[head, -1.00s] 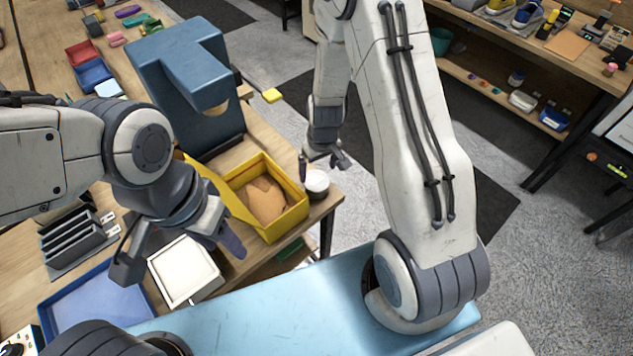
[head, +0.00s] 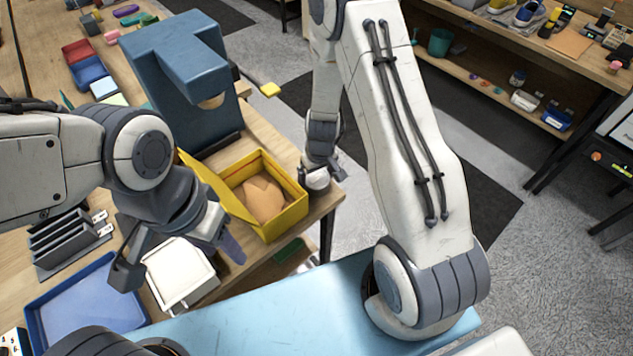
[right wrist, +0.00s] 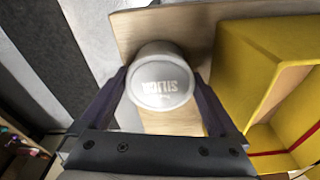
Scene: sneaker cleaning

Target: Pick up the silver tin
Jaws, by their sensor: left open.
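The silver tin (head: 318,182) is a short round tin at the front right corner of the wooden table. In the right wrist view the tin (right wrist: 160,86) shows a pale round lid with lettering. My right gripper (head: 318,170) is over the tin, and in the wrist view the right gripper's dark fingers (right wrist: 160,95) stand on either side of it, close to its sides. I cannot tell whether they press on it. My left gripper (head: 180,262) is open and empty, above the area of the white square box.
An open yellow box (head: 285,223) with brown contents stands just left of the tin. A blue stand (head: 185,90) is behind it. A white square box (head: 178,270) and a blue tray (head: 85,305) lie at front left. The table edge is close to the tin.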

